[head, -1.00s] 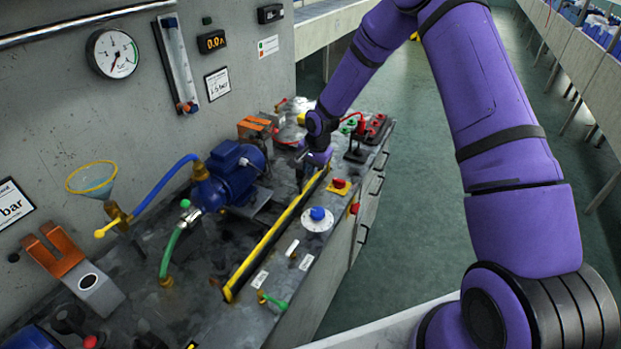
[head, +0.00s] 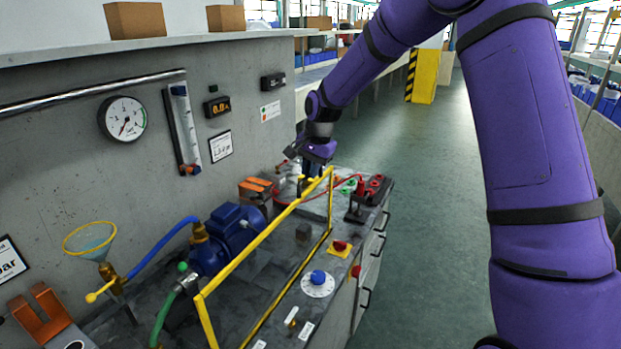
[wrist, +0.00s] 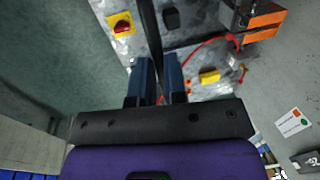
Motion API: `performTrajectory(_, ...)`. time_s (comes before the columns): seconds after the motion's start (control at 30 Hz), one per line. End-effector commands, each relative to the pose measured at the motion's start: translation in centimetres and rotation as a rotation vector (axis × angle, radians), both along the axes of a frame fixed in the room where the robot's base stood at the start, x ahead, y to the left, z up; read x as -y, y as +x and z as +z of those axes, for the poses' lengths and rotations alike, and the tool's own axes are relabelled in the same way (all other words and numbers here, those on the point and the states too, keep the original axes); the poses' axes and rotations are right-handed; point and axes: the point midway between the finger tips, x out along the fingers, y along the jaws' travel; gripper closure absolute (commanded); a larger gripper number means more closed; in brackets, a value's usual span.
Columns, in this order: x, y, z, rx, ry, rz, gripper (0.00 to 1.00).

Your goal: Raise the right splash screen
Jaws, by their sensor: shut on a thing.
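The splash screen (head: 262,238) is a clear pane in a yellow frame at the front edge of the bench. It stands up from the bench top, its upper rail well above its lower edge; I cannot tell whether it is fully upright. My gripper (head: 316,172) is at the far end of the upper rail. In the wrist view my gripper (wrist: 157,72) has its two blue fingers on either side of a dark bar (wrist: 149,32), which seems to be the screen's rail seen from above. The contact itself is partly hidden in the head view.
Behind the screen stand a blue pump motor (head: 232,228) and a blue hose (head: 160,250). A blue knob (head: 318,277) and a red switch on a yellow plate (head: 340,246) lie to its right. The aisle floor (head: 425,200) is clear.

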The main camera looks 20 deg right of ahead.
Motion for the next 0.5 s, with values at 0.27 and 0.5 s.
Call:
performTrajectory(0.27,0.00,0.22,0.62,0.010,0.000,-0.001,1.00)
performTrajectory(0.5,-0.01,0.20,0.56,0.009,0.001,-0.001,0.62)
